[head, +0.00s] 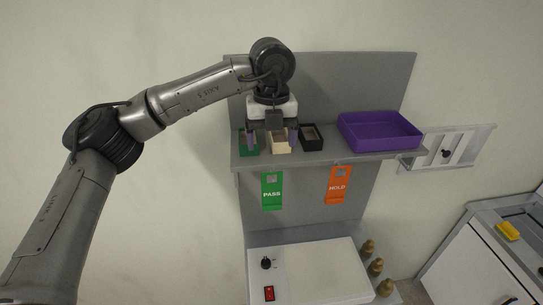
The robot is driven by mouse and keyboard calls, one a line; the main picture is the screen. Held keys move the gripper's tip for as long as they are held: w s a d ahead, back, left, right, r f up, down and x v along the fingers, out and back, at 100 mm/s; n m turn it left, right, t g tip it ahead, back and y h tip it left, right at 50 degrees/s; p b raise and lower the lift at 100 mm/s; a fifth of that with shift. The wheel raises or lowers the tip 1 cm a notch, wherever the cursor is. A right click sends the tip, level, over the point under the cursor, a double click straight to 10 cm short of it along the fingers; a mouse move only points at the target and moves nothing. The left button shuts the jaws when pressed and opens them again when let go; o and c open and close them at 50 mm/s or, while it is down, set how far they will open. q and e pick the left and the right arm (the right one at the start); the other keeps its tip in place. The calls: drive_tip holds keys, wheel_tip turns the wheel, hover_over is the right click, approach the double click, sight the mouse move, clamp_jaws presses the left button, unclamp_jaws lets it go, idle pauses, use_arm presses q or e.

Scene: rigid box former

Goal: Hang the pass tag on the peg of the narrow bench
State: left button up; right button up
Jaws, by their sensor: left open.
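The green pass tag (272,191), lettered PASS, hangs upright at the front edge of the grey shelf (322,158), left of the middle. My left gripper (272,144) points down over the left part of the shelf, above and behind the tag. It is open, its two fingers on either side of a small beige box (279,146); whether they touch it I cannot tell. The gripper is apart from the tag. I cannot make out a free peg or tell which surface is the narrow bench. My right gripper is not in view.
An orange HOLD tag (339,185) hangs right of the pass tag. Green (248,147) and black (312,138) boxes and a purple tray (379,130) stand on the shelf. Below is a white machine (320,272) with a knob and red switch. A grey bench (490,245) stands right.

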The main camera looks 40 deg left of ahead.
use_arm(q)
drive_tip(key=shift+r, duration=0.7)
